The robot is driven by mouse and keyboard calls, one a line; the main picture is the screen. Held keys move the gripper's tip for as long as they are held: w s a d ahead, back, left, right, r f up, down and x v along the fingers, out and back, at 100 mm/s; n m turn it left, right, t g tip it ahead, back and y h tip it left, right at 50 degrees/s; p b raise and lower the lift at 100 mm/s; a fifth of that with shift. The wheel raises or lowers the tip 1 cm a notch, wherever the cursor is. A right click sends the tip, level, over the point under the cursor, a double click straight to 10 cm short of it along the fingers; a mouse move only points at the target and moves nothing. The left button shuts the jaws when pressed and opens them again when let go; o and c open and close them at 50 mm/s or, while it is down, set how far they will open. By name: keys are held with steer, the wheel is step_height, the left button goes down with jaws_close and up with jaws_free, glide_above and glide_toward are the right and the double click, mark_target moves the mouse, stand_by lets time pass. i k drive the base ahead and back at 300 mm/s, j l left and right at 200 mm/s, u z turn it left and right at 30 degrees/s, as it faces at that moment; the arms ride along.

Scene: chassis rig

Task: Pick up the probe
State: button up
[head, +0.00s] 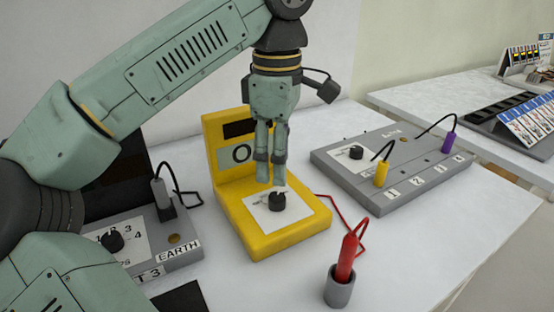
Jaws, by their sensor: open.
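A red probe (348,256) stands slightly tilted in a small grey cup (339,291) at the front of the table. A red cable runs from it toward the yellow meter (232,208). My gripper (271,183) points down over the yellow meter, with its fingertips just above or near the black knob (277,201); the exact gap cannot be told. It is open and holds nothing visible. The probe is to the right of and in front of my gripper, apart from it. The probe's lower end is hidden in the cup.
A grey box (400,190) with a yellow plug (381,173) and a purple plug (449,141) lies at the right. A grey box labelled EARTH (180,254) with a grey plug (159,192) is at the left. White table (440,235) is clear right of the cup.

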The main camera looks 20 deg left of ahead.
mark_target(349, 246)
steer(key=k+l, duration=0.15)
steer(key=k, duration=0.35)
steer(key=k+l, duration=0.15)
steer(key=k, duration=0.35)
steer(key=k+l, duration=0.15)
steer(key=k, duration=0.3)
